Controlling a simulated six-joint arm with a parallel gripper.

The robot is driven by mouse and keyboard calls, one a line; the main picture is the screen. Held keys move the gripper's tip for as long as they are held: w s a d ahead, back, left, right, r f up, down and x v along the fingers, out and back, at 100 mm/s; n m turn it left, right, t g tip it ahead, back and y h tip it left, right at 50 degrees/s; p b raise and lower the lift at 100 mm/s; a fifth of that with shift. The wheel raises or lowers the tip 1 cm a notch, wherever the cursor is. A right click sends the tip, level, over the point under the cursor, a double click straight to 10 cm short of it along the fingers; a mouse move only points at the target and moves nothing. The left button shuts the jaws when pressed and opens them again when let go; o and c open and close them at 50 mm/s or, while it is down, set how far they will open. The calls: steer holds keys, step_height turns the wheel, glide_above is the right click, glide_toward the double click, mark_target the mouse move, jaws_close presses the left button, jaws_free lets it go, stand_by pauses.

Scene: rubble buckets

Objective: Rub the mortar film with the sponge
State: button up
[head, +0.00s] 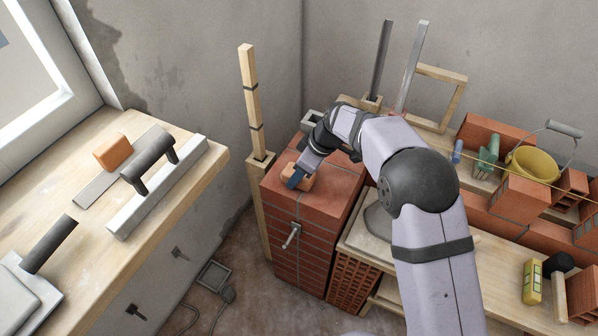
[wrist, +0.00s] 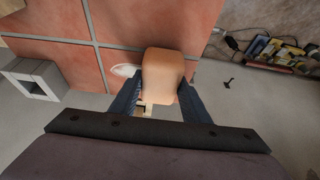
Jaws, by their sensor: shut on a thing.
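My gripper (head: 296,179) is shut on an orange-tan sponge (head: 305,182) at the top of the red brick pier (head: 338,182). In the wrist view the sponge (wrist: 162,70) sits between the two blue fingers of my gripper (wrist: 161,92). A small whitish patch (wrist: 124,71), which looks like the mortar film, shows on the brick face just left of the sponge. The sponge hides part of what lies behind it. The sponge is at or very close to the brick surface; I cannot tell whether it touches.
A wooden post (head: 250,100) stands beside the pier. A yellow bucket (head: 531,166) and loose bricks stand at right.

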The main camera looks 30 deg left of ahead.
steer(key=shift+f, duration=0.35)
steer(key=shift+w, duration=1.55)
steer(key=shift+w+f, duration=0.1)
steer(key=shift+w, duration=0.6)
steer(key=shift+d, duration=0.1)
steer(key=shift+p, duration=0.3)
steer(key=shift+w+r+p, duration=0.1)
steer(key=shift+r+p, duration=0.25)
steer(key=shift+r, duration=0.45)
